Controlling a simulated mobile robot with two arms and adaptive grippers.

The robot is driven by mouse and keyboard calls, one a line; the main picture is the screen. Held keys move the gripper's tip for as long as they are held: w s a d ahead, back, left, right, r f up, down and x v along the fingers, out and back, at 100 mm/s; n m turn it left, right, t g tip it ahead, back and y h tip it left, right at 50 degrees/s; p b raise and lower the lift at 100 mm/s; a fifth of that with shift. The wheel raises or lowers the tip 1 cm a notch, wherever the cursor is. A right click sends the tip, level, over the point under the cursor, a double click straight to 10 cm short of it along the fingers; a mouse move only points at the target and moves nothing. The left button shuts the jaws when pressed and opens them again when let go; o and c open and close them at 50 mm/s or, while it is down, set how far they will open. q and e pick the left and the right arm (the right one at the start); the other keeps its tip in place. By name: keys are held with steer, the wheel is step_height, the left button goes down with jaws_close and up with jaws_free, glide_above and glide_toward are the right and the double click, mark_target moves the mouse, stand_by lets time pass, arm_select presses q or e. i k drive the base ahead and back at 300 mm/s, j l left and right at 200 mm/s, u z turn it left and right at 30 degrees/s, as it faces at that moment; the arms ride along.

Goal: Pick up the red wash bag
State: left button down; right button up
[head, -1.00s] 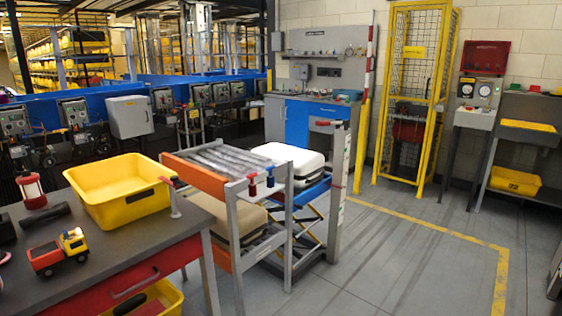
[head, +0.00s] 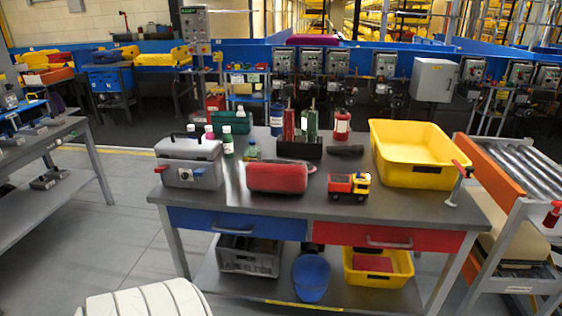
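The red wash bag (head: 277,177) lies on the grey workbench (head: 420,206), near its front edge and left of the middle. It is a rounded, red, box-like pouch. A grey toolbox (head: 190,163) stands to its left and a red and yellow toy truck (head: 349,185) to its right. Small bottles and a dark open box stand behind it. Neither of my grippers is in view.
A yellow bin (head: 413,178) stands on the bench's right end. A roller cart (head: 515,190) is close on the right. Blue and red drawers sit under the benchtop, with a lower shelf holding crates. Open floor lies to the left.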

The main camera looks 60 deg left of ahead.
mark_target(269, 176)
steer(key=u, duration=1.8)
steer(key=i+l+u, duration=0.3)
steer(key=i+l, duration=0.1)
steer(key=i, duration=0.05)
